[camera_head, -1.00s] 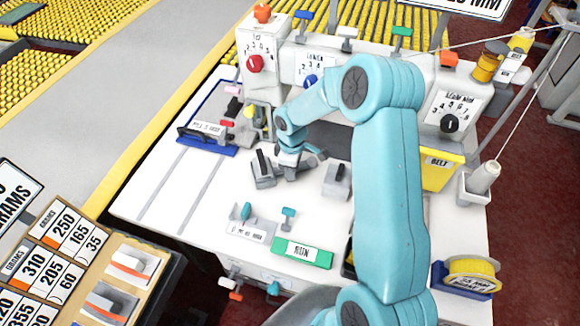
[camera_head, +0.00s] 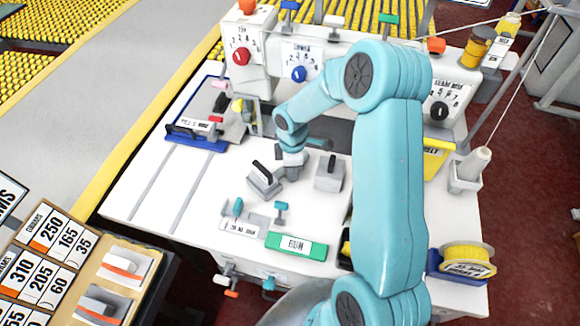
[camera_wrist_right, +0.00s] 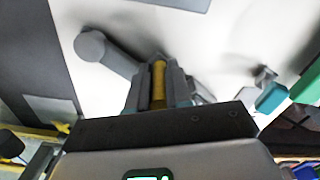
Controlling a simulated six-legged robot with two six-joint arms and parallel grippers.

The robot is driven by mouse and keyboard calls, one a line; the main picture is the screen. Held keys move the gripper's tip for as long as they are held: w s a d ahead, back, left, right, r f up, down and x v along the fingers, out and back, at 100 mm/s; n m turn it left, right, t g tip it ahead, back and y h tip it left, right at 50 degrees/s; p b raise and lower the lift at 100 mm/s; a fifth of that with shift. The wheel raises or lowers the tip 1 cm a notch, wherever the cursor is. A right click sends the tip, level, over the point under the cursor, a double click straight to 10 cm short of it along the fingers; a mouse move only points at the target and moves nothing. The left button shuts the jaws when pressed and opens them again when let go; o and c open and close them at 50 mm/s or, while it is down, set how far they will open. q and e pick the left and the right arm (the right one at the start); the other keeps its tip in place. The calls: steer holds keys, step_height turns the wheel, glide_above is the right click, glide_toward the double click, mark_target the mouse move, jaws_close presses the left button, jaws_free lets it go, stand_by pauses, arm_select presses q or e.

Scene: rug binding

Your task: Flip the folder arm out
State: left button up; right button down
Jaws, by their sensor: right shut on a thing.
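My right gripper (camera_head: 291,172) is low over the white table, at the middle of the machine. In the right wrist view its fingers (camera_wrist_right: 158,85) are shut on a brass-coloured post (camera_wrist_right: 158,84). A grey bar with a round end, which looks like the folder arm (camera_wrist_right: 112,52), runs from the upper left to the fingers; a short grey piece shows beyond them. In the head view the gripper hides most of this bar. A grey block with a black top (camera_head: 264,182) stands turned, close to the gripper's left. My left gripper is not in view.
A second grey block (camera_head: 330,173) stands right of the gripper. Nearer me are two teal-topped clamps (camera_head: 281,207) and a green labelled block (camera_head: 296,246). A white machine housing with dials (camera_head: 298,73) closes the back.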

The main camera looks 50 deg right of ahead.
steer(key=shift+s+a+f, duration=0.1)
steer(key=shift+s+f, duration=0.1)
steer(key=shift+s, duration=0.15)
stand_by(0.3)
steer(key=c, duration=1.1)
jaws_free()
steer(key=shift+r, duration=0.1)
steer(key=shift+o, duration=0.2)
steer(key=shift+w, duration=0.1)
steer(key=shift+r, duration=0.15)
step_height(320, 180, up, 16)
